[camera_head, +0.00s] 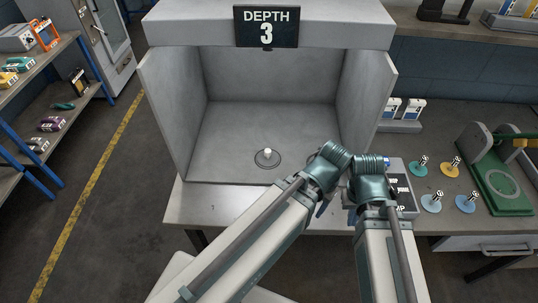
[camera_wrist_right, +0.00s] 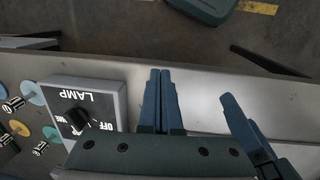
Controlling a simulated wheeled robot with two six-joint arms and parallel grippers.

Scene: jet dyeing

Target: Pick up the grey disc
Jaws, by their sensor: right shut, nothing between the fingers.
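The grey disc (camera_head: 267,160), with a pale knob at its centre, lies flat on the floor of the grey booth (camera_head: 225,135). My right gripper (camera_head: 351,215) is low in front of the booth, over the bench's front strip, to the right of the disc and apart from it. In the right wrist view its two blue fingers (camera_wrist_right: 161,100) are together with nothing between them. My left gripper (camera_head: 320,208) is mostly hidden behind its own arm, near the right one. A blue finger of it seems to show in the right wrist view (camera_wrist_right: 243,125); its opening is unclear.
A lamp switch box (camera_head: 402,190) stands close to the right of my right gripper. Several coloured discs with knobs (camera_head: 453,167) lie on the bench beyond it. The booth's side walls (camera_head: 165,115) flank its open front. A "DEPTH 3" sign (camera_head: 267,27) hangs above.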

